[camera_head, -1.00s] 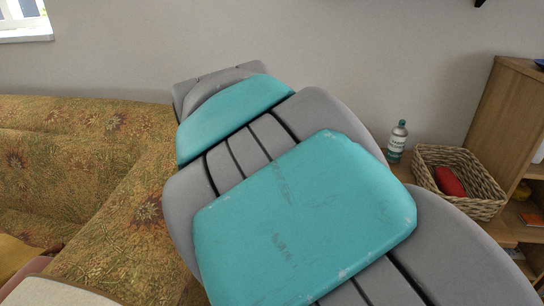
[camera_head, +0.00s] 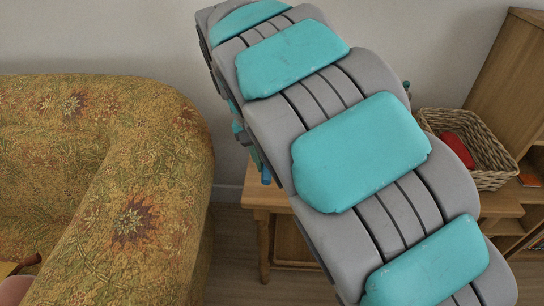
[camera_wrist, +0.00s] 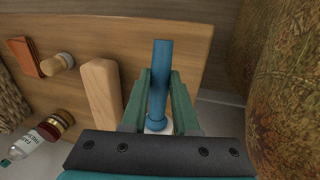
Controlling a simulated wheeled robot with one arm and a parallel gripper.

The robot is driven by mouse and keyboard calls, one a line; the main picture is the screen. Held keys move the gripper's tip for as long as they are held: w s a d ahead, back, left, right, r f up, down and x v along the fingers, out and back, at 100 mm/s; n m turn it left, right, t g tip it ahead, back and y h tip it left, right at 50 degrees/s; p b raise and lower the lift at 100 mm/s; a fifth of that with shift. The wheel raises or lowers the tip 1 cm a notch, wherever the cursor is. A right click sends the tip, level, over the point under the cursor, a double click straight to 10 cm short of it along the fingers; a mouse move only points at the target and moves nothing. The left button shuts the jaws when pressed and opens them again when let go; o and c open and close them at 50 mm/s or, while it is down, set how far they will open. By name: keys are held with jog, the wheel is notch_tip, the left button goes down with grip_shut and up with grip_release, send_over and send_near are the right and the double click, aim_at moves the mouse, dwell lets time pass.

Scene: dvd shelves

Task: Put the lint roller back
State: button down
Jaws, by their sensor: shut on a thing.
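The lint roller (camera_wrist: 160,62) shows in the wrist view as a blue handle with a bit of white at its lower end. My gripper (camera_wrist: 160,78) has its two green fingers on either side of it and is shut on it. The handle points away from my wrist, over the right part of a wooden table top (camera_wrist: 190,38). I cannot tell whether it touches the wood. In the head view my arm hides most of the gripper and the roller. The side table (camera_head: 262,196) shows partly below the arm.
A wooden block (camera_wrist: 100,92), a small jar (camera_wrist: 60,63), a reddish-brown item (camera_wrist: 25,55) and a labelled bottle (camera_wrist: 40,138) are left of my gripper. A wicker basket (camera_head: 490,180) holds a red thing (camera_head: 458,148). A shelf unit (camera_head: 515,65) stands right, a patterned sofa (camera_head: 150,190) left.

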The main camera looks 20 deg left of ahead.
jog(key=shift+w+f, duration=0.15)
jog(key=shift+w, duration=2)
jog(key=shift+a+p+x, duration=0.2)
jog(key=shift+p+x, duration=0.05)
jog(key=shift+x, duration=0.6)
jog(key=shift+a+p+x, duration=0.15)
jog(key=shift+p+x, duration=0.1)
jog(key=shift+x, duration=0.6)
jog(key=shift+s+f, duration=0.15)
jog(key=shift+f, duration=0.1)
jog(key=shift+f, duration=0.1)
jog(key=c, duration=0.7)
grip_release()
jog(key=shift+f, duration=0.1)
jog(key=shift+b+v, duration=0.55)
jog(key=shift+v, duration=5.8)
jog(key=shift+d, duration=0.1)
